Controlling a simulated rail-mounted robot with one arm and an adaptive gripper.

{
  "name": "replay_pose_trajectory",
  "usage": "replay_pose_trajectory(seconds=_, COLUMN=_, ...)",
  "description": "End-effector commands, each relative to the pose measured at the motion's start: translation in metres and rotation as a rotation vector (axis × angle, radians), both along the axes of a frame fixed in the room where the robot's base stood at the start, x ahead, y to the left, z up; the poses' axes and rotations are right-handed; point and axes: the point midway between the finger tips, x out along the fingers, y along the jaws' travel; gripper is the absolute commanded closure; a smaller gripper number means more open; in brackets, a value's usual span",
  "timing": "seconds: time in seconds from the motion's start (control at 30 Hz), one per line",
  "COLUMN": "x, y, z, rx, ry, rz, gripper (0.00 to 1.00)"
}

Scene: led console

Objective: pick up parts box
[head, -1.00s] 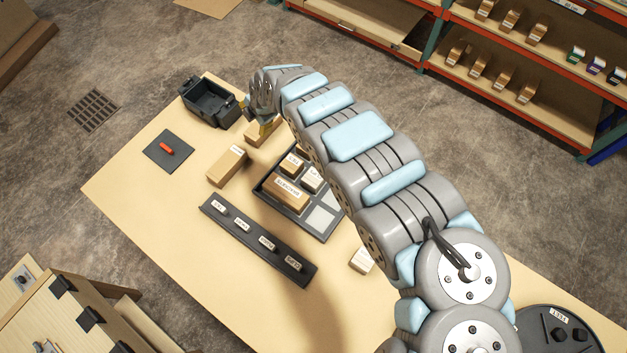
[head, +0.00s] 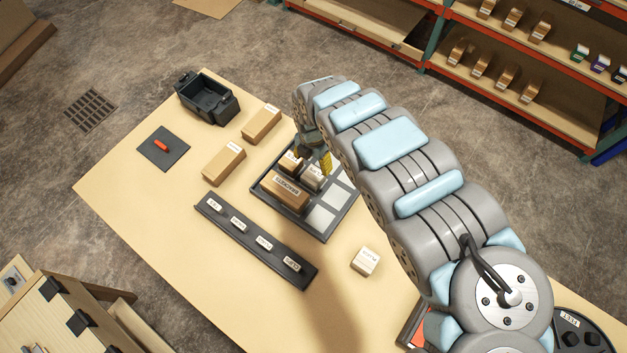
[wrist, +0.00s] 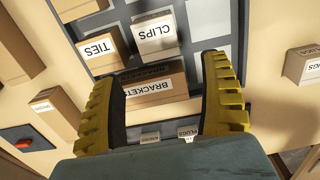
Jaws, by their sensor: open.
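A dark tray (head: 343,216) on the table holds several small cardboard boxes. In the wrist view these are labelled TIES (wrist: 101,50), CLIPS (wrist: 155,35) and BRACKETS (wrist: 158,98); the brackets box (head: 284,192) is the longest. No label reads "parts". My gripper (head: 318,160) is over the tray's far end, by the ties and clips boxes. Its yellow fingers are open in the wrist view (wrist: 165,75), with the brackets box showing between them. Nothing is held. Whether a finger touches a box I cannot tell.
Two loose cardboard boxes (head: 223,163) (head: 261,125) lie left of the tray. A smaller box (head: 365,262) stands right of it. A black bin (head: 207,100), a black pad with a red piece (head: 163,148) and a labelled black strip (head: 256,243) are also on the table.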

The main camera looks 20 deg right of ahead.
Motion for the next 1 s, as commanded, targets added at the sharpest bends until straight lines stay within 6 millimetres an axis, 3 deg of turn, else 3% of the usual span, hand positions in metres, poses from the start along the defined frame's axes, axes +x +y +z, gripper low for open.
replay_pose_trajectory(seconds=0.3, x=0.0, y=0.002, z=-0.045, rx=0.003, ry=0.001, rz=0.0, gripper=0.22)
replay_pose_trajectory(seconds=1.0, x=0.004, y=-0.003, z=-0.092, rx=0.002, ry=0.0, rz=0.0, gripper=0.22)
